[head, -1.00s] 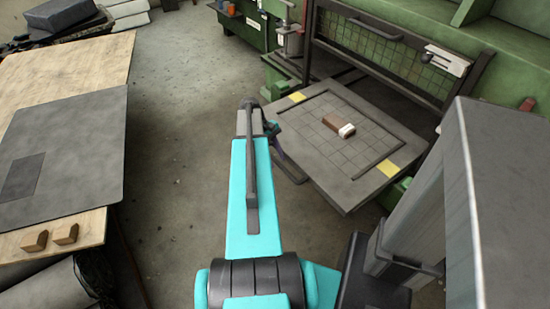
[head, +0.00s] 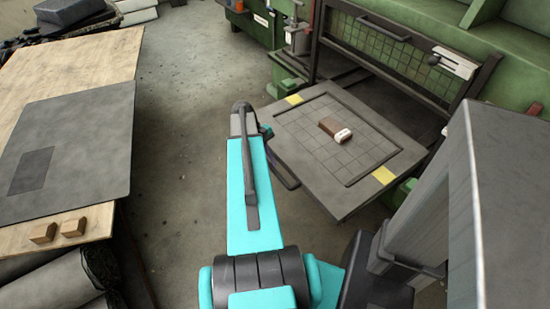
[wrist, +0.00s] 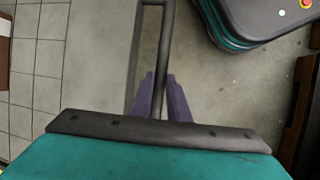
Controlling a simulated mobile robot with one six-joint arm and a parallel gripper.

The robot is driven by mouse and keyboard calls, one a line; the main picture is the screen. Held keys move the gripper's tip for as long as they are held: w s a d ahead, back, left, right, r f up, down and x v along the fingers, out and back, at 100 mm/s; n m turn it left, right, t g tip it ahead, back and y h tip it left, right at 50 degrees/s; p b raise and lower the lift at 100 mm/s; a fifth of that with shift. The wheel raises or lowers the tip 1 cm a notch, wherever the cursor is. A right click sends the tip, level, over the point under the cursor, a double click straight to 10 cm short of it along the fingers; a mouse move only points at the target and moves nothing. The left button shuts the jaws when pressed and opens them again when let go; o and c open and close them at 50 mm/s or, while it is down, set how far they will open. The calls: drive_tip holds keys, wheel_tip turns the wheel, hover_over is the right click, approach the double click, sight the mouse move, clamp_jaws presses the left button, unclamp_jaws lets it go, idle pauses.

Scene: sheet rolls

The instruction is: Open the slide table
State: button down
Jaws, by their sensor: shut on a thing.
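The slide table (head: 297,135) is a grey plate with a grid, raised strips and yellow corner marks. In the head view it sticks well out of the green machine, towards my arm. In the wrist view its gridded top (wrist: 38,60) shows at the left. A dark bar handle (wrist: 167,45) runs between the two purple fingers of my gripper (wrist: 161,95), which is shut on it. In the head view my arm hides most of the gripper and handle at the table's near left edge.
A brown and white block (head: 335,130) lies on the slide table. A wooden bench (head: 108,75) with a dark sheet (head: 90,140) and small wooden blocks stands at left. A grey column rises at right. Bare floor (head: 185,150) lies between bench and machine.

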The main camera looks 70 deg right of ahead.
drive_tip(key=shift+d, duration=0.1)
drive_tip(key=c, duration=1.7)
unclamp_jaws()
drive_tip(key=shift+r, duration=0.1)
drive_tip(key=shift+v, duration=6.85)
